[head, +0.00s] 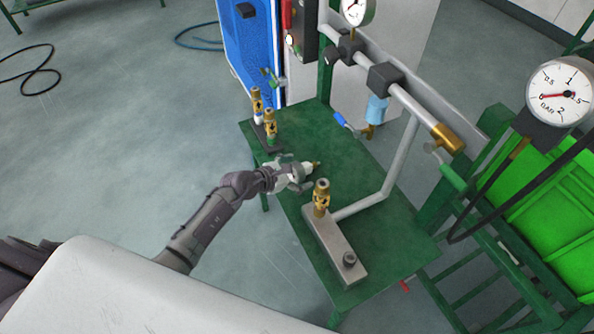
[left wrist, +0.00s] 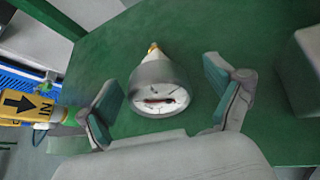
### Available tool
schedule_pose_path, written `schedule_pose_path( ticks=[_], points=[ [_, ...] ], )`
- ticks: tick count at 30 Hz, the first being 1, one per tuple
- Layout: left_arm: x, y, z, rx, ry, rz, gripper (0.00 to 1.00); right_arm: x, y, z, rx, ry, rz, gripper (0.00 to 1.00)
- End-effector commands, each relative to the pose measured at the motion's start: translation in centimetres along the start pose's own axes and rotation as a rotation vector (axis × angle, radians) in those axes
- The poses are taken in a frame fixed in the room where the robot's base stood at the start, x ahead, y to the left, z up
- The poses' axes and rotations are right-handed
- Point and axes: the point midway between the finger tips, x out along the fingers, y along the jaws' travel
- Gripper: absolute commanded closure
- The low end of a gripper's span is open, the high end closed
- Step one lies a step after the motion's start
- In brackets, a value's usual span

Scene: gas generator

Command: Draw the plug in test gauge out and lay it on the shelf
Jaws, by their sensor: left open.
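The test gauge (left wrist: 160,90) lies on the green shelf (left wrist: 225,35) in the left wrist view, with its round white dial towards me and its brass-tipped stem pointing away. My left gripper (left wrist: 165,98) is open, with one finger on each side of the gauge and visible gaps between them. In the head view my left gripper (head: 292,174) is over the left edge of the shelf (head: 345,165). It mostly covers the gauge there, and a pale part with a brass tip (head: 315,164) shows beyond it. My right gripper is not in view.
Brass fittings (head: 270,125) stand at the shelf's back left. A grey block with a brass fitting (head: 321,197) stands close to the right of the gripper. A grey pipe (head: 385,185) crosses the right side. The shelf's middle is mostly clear.

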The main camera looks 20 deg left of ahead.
Motion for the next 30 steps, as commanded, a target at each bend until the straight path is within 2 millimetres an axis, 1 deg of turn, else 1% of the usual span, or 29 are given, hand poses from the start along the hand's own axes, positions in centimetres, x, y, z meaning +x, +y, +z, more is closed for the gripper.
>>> schedule_pose_path(
  ticks=[2,5,8,15,18,21,25,30],
  points=[
    [-0.1,0.0,-0.1,0.0,0.001,-0.001,0.08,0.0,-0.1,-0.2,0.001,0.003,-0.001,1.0],
    [-0.9,0.0,-0.1,0.001,0.001,0.001,0.08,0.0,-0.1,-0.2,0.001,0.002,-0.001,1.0],
    [-2.6,0.0,-0.2,0.003,0.002,0.0,0.08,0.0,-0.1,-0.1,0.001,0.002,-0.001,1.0],
    [-7.8,0.0,-0.2,0.003,0.002,0.0,0.08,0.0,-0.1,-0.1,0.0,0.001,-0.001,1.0],
    [-9.6,-0.1,-0.1,0.002,0.001,-0.001,0.08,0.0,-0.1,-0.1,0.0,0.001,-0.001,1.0],
    [-10.9,0.0,-0.1,0.001,0.001,0.001,0.08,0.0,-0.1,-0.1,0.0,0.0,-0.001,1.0],
    [-11.8,0.0,0.0,0.001,0.0,0.0,0.08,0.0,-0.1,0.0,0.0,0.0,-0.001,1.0],
    [-12.0,0.0,0.0,0.0,-0.001,0.0,0.08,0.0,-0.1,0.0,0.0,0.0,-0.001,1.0]
  ],
)
